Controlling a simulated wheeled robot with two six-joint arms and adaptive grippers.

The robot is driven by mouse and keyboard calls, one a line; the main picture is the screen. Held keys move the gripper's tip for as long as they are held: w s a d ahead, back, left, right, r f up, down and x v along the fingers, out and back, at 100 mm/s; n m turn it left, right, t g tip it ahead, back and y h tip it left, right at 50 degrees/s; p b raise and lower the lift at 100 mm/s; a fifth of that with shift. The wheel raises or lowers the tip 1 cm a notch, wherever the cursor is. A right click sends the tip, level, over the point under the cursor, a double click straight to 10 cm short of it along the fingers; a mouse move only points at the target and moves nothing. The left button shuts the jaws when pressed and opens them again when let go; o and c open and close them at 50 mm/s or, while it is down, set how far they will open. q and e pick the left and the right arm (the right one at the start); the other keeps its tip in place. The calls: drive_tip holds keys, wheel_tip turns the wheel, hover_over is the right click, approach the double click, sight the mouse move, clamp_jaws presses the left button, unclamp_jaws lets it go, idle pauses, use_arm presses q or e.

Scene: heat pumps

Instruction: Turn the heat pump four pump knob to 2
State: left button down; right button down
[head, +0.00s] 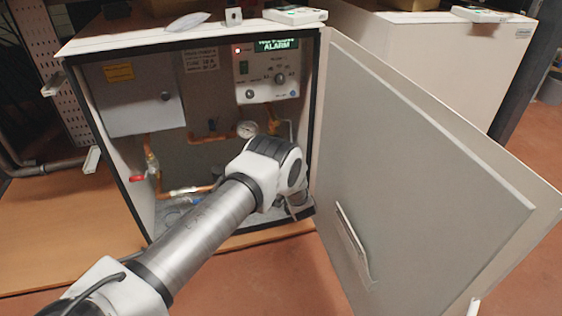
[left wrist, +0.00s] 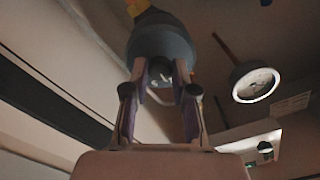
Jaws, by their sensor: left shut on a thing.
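The open heat pump cabinet (head: 317,110) stands in the middle of the head view. My left arm reaches into it from the lower left, and my left gripper (head: 297,206) is low in its right part, mostly behind my wrist. In the left wrist view, a dark grey round pump body (left wrist: 162,42) is straight ahead. My left gripper (left wrist: 163,82) has its two fingers on either side of the small knob (left wrist: 160,72) at the pump's middle and is shut on it. The knob's setting is too dark and small to read. My right gripper is not in view.
The cabinet door (head: 420,160) stands open at the right, close to my wrist. A control panel (head: 267,75) with a lit ALARM display is above. A pressure gauge (head: 247,129), copper pipes and a red valve handle (head: 137,178) are inside. The gauge also shows in the left wrist view (left wrist: 255,84).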

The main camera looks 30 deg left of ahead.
use_arm(q)
drive_tip(key=c, duration=0.9)
unclamp_jaws()
drive_tip(key=shift+c, duration=0.2)
drive_tip(key=v, duration=1.2)
drive_tip(key=shift+r, duration=0.1)
